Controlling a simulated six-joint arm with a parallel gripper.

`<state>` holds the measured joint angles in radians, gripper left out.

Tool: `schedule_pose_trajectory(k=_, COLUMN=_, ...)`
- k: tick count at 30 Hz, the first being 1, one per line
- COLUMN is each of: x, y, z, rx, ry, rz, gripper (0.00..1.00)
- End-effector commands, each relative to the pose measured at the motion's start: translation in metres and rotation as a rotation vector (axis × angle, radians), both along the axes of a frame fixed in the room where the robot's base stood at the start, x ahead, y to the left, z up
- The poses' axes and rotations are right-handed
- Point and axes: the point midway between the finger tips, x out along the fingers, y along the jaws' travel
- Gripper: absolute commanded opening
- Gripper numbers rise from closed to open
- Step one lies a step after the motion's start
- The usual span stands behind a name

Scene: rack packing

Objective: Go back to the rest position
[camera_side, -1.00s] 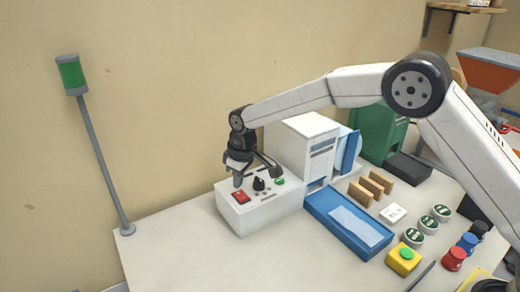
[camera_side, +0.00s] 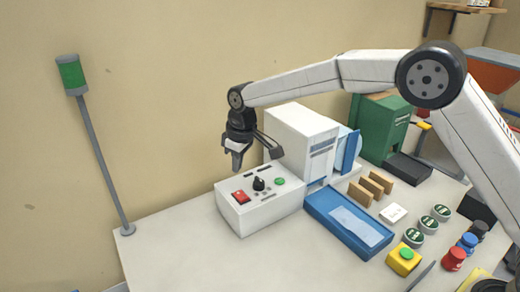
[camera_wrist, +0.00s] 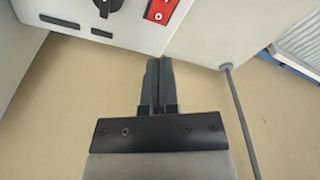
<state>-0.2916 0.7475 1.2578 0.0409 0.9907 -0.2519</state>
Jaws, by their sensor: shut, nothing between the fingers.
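My gripper (camera_side: 236,162) hangs above the left part of the white control box (camera_side: 262,216), clear of it. In the wrist view my gripper (camera_wrist: 158,62) has its two dark fingers together with nothing between them. The red switch (camera_wrist: 160,11) and the black knob (camera_wrist: 108,5) also show at the top of the wrist view.
A white machine (camera_side: 300,140) stands behind the box. A blue tray (camera_side: 322,232), wooden blocks (camera_side: 370,188), a yellow button box (camera_side: 404,260) and round green-topped tins (camera_side: 428,224) are to the right. A grey pole with a green lamp (camera_side: 71,75) stands left. The front left table is clear.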

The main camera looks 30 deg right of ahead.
Motion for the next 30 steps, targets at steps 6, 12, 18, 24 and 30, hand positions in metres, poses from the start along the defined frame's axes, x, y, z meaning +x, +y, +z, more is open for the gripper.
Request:
schedule_pose_trajectory(k=6, x=0.000, y=0.000, z=0.000, rx=0.000, ry=0.000, rz=0.000, gripper=0.00)
schedule_pose_trajectory(k=12, x=-0.002, y=-0.004, z=0.001, rx=0.000, ry=-0.001, rz=-0.009, gripper=0.00)
schedule_pose_trajectory(k=18, x=-0.015, y=-0.022, z=0.000, rx=0.001, ry=-0.007, rz=-0.049, gripper=0.00)
schedule_pose_trajectory(k=24, x=-0.042, y=-0.052, z=-0.001, rx=0.002, ry=-0.016, rz=-0.122, gripper=0.00)
schedule_pose_trajectory(k=30, x=-0.079, y=-0.084, z=-0.005, rx=0.005, ry=-0.029, rz=-0.206, gripper=0.00)
